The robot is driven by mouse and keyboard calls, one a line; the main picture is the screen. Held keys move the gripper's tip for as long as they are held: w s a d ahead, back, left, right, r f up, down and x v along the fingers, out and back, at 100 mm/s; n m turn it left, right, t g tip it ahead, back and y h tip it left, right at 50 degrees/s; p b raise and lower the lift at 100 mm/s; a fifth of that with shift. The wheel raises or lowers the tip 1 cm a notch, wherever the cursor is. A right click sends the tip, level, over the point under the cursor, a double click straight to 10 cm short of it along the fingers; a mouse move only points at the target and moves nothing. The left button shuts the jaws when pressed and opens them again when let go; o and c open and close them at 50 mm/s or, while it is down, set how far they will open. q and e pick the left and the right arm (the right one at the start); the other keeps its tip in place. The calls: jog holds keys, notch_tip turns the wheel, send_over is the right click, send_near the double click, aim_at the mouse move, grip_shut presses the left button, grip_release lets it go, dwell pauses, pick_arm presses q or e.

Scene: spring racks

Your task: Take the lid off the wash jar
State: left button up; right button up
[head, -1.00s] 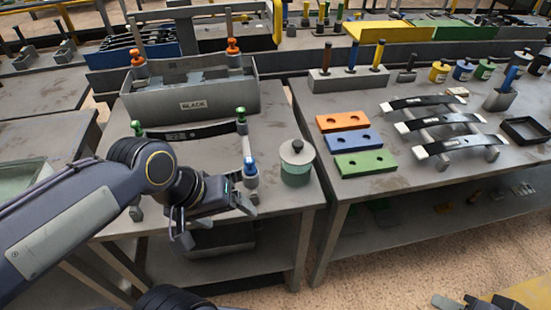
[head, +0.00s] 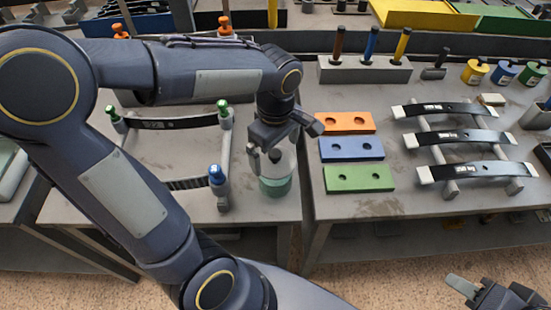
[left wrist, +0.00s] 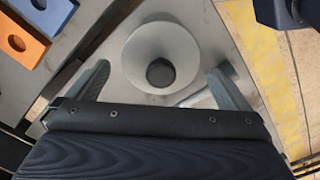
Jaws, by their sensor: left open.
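The wash jar (head: 277,187) stands upright at the right front of the left table, with green at its base. In the left wrist view its round grey lid (left wrist: 186,48) with a dark centre knob (left wrist: 160,72) is seen from above. In the head view my left gripper hides much of the lid. My left gripper (head: 287,146) is open and above the jar. In the left wrist view its two fingers (left wrist: 160,78) lie on either side of the knob, apart from it. My right gripper (head: 490,290) is at the bottom right corner, away from the jar; its jaw opening is unclear.
A blue-topped post (head: 216,178) stands close left of the jar, by a rack with green-topped posts (head: 224,108). Orange (head: 346,122), blue (head: 350,148) and green (head: 358,178) blocks lie to the right, across the table gap. Springs (head: 450,139) sit on a rack further right.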

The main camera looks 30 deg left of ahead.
pick_arm(q)
jog(key=shift+f, duration=0.95)
jog(key=shift+c, duration=0.3)
jog(key=c, duration=0.7)
jog(key=shift+c, duration=0.2)
